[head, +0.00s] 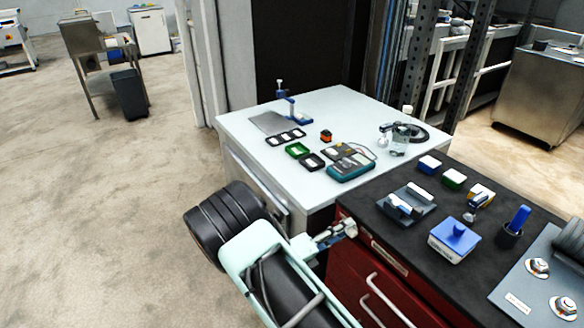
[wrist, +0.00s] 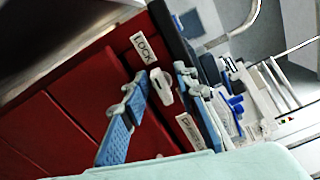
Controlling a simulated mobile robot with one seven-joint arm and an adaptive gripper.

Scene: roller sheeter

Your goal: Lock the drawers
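The red drawer cabinet (head: 345,275) stands under a black worktop, with pale bar handles (head: 392,298) on its front. In the wrist view, its red front (wrist: 85,100) carries a white label reading LOCK (wrist: 144,47). A small pale lock knob or key (wrist: 162,86) sticks out beside that label. My gripper (wrist: 161,76) is open, its blue-padded fingers on either side of the knob; I cannot tell whether either touches it. In the head view, my gripper (head: 343,231) is at the cabinet's upper left corner, hiding the lock. The drawers look shut.
Open floor (head: 110,200) lies to the left.

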